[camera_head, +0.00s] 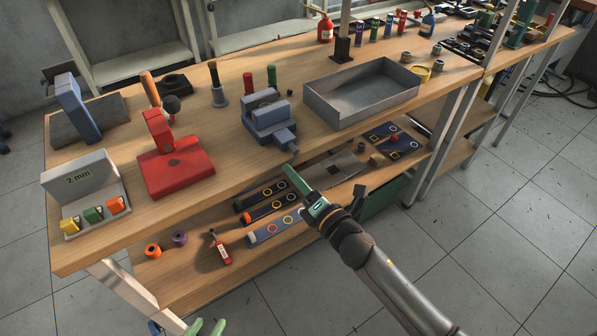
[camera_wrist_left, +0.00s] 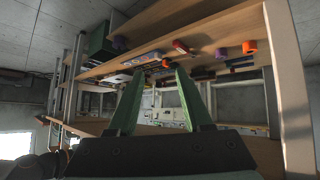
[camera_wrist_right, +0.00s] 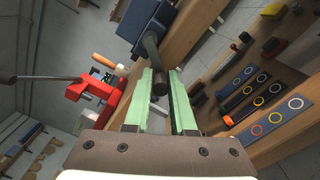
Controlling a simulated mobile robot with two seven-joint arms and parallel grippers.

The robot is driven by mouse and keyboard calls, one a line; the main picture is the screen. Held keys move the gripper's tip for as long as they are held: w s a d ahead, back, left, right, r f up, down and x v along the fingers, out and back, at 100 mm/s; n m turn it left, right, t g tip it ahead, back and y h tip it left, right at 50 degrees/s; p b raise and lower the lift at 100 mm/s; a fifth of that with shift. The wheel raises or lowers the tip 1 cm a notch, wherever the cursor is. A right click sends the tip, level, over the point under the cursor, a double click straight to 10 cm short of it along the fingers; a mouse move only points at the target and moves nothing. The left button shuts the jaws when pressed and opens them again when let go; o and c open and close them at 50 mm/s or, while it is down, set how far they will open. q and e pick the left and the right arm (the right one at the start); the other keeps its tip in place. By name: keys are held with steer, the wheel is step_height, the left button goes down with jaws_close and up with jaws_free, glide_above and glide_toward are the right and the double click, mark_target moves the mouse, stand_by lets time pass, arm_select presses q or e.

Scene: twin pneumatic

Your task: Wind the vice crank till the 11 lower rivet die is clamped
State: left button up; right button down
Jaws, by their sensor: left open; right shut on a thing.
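The blue-grey vice (camera_head: 268,118) stands at the front edge of the bench, and its body shows at the top of the right wrist view (camera_wrist_right: 146,18). Its crank (camera_wrist_right: 161,88) points out from the front, with a dark rounded end. My right gripper (camera_head: 289,170) is just below the vice front, its green fingers closed around part of the crank between them. I cannot make out the 11 lower rivet die or how it sits in the jaws. My left gripper (camera_head: 206,327) is open and empty, low at the bottom edge of the head view.
A red press (camera_head: 175,170) and a 2 mm box (camera_head: 90,190) stand left of the vice. A grey metal tray (camera_head: 360,92) stands to its right.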

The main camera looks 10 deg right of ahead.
mark_target(293, 160)
steer(key=m, duration=0.1)
steer(key=r+m+p, duration=0.1)
steer(key=m, duration=0.1)
steer(key=shift+s+a, duration=0.1)
steer(key=shift+a, duration=0.05)
steer(key=shift+a+r+m+p, duration=0.1)
steer(key=shift+m+p, duration=0.3)
steer(key=shift+p, duration=0.05)
step_height(293, 160, up, 4)
steer(key=m+p, duration=0.8)
steer(key=m, duration=0.5)
steer(key=shift+s+a+r+p, duration=0.1)
steer(key=shift+p, duration=0.3)
arm_select(q)
steer(key=s+a+r+p, duration=0.1)
steer(key=a+r, duration=0.2)
steer(key=r, duration=0.6)
steer(key=shift+s+a+n+y, duration=0.15)
steer(key=shift+s+n+y, duration=0.1)
steer(key=shift+n+y, duration=0.15)
arm_select(e)
steer(key=shift+r+m, duration=0.15)
steer(key=shift+m, duration=0.85)
